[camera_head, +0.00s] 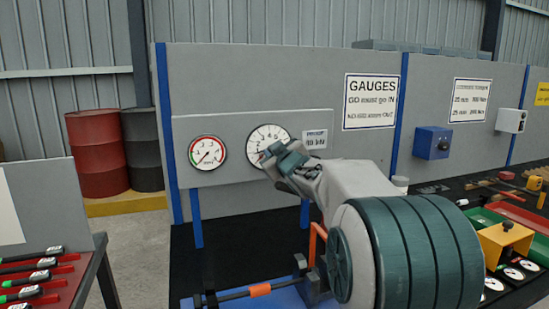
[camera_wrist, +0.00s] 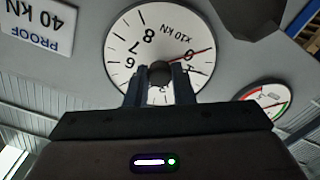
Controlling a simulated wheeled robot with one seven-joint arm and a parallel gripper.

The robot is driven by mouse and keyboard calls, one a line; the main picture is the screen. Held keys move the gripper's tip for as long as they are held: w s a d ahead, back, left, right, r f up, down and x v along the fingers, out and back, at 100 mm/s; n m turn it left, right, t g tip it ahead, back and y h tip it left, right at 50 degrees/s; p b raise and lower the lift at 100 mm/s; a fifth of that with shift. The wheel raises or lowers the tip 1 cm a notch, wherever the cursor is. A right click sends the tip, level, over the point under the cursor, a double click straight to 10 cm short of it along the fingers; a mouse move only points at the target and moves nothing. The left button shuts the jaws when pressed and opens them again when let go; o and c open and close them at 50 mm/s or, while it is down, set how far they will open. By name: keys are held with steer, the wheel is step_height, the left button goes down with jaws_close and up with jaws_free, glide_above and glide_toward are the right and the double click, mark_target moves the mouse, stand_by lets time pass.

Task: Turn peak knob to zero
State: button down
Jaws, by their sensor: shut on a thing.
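The large white dial gauge (camera_head: 262,135), marked x10 kN, is on the grey gauge panel in the head view. In the wrist view the dial (camera_wrist: 125,35) appears upside down. A dark round peak knob (camera_wrist: 159,73) sits at its centre. My gripper (camera_wrist: 159,80) is shut on this knob, one finger on each side; it also shows at the dial in the head view (camera_head: 268,154). A thin red needle (camera_wrist: 200,52) points right and slightly up in the wrist view, near a figure partly covered by it. A dark needle lies just below it. My fingers hide part of the dial.
A smaller gauge with a red and green rim (camera_head: 207,153) is left of the large one. A PROOF 40 kN label (camera_wrist: 42,22) is beside the dial. A bench with a blue tray and tools is below, and red and black drums stand behind at left.

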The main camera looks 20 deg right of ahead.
steer(key=n+b, duration=0.2)
steer(key=n, duration=0.3)
steer(key=shift+f+n, duration=0.1)
steer(key=shift+n, duration=0.2)
stand_by(0.5)
steer(key=c, duration=1.2)
jaws_free()
steer(key=shift+c, duration=0.2)
steer(key=shift+s, duration=0.1)
steer(key=s, duration=1.3)
steer(key=shift+s, duration=0.3)
steer(key=shift+p, duration=0.45)
